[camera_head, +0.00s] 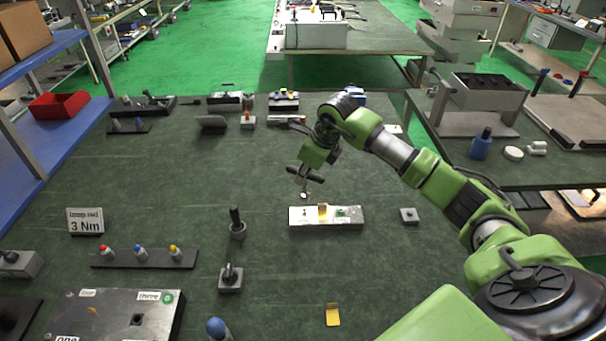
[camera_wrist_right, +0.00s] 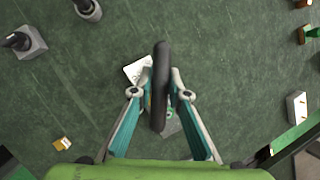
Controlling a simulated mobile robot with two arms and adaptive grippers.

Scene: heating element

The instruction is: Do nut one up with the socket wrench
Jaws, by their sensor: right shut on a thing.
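My right gripper (camera_head: 311,168) is above the small light metal block (camera_head: 352,217) in the head view. It is shut on a dark T-shaped handle (camera_head: 308,175), which looks like the socket wrench. A thin shaft hangs down from it over the block; whether it touches the block is unclear. In the right wrist view, my right gripper (camera_wrist_right: 161,94) has its fingers on both sides of the dark bar (camera_wrist_right: 160,60). A grey plate (camera_head: 118,318) with labels including "one", "three" and "four" lies at the bottom left. Nut one is not clearly visible. My left gripper is not in view.
A black-handled tool (camera_head: 236,217) stands upright in a round holder, with a square holder (camera_head: 230,283) below it. A rack of coloured-tip pieces (camera_head: 145,258) and a "3 Nm" sign (camera_head: 86,221) are at left. A yellow piece (camera_head: 333,314) lies at front.

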